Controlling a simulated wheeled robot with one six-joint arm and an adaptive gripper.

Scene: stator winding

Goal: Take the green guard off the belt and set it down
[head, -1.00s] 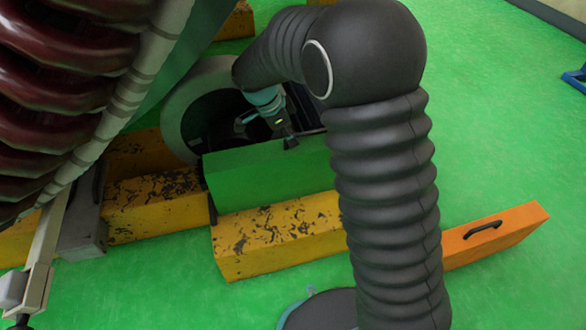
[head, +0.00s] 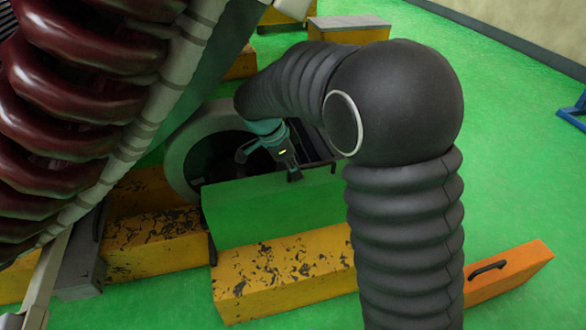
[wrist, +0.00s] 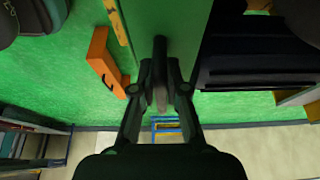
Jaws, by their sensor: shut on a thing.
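The green guard (head: 265,210) is a box-like cover standing in front of the dark wheel opening, behind a worn yellow beam. My gripper (head: 293,174) reaches down to its top edge from behind and is shut on it. In the wrist view the two fingers (wrist: 160,95) close on a dark bar-shaped handle (wrist: 160,55) on the guard, whose green face (wrist: 187,35) fills the top middle. The belt itself cannot be made out; the guard and my arm hide that area.
Worn yellow beams (head: 285,275) lie around the guard's front and left. An orange block with a black handle (head: 510,273) lies on the floor to the right. The large stator with dark red coils (head: 85,90) looms at upper left. Green floor (head: 510,150) is open at right.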

